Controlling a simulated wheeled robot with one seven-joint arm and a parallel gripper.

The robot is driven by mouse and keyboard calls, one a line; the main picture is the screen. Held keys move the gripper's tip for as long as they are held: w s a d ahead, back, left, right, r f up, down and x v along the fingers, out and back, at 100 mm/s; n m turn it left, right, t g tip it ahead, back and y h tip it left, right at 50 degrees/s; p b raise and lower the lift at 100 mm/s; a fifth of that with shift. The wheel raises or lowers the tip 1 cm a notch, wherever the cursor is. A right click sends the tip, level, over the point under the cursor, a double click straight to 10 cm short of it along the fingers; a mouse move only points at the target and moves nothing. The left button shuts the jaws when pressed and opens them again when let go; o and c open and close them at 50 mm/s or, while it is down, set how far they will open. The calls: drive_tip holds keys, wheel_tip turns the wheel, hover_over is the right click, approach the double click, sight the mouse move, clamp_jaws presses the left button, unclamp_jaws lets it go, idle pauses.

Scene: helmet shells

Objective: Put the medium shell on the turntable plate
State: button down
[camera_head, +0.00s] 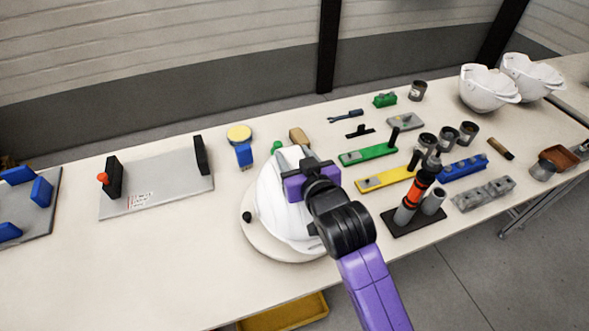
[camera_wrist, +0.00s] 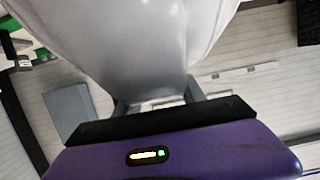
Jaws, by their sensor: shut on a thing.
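A white helmet shell (camera_head: 275,205) is at the turntable plate (camera_head: 262,243), a pale round disc with a small black knob at its left edge. The shell is over the disc and hides most of it; I cannot tell whether it rests on it or hangs just above. My gripper (camera_head: 299,190) is shut on the shell's right side. In the wrist view the white shell (camera_wrist: 150,45) fills the top middle, between the gripper fingers (camera_wrist: 158,98). Two more white shells (camera_head: 487,90) (camera_head: 533,76) sit at the table's far right; I cannot tell their sizes apart.
A grey plate (camera_head: 160,190) with black end blocks lies left of the turntable. Green (camera_head: 370,155) and yellow (camera_head: 388,180) fixtures, several cups and an orange-black tool (camera_head: 417,195) crowd the right side. The table's front left is clear. A yellow tray (camera_head: 285,315) shows below the edge.

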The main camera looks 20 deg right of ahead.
drive_tip(key=shift+f, duration=2.3)
drive_tip(key=shift+f, duration=0.2)
drive_tip(key=c, duration=0.7)
unclamp_jaws()
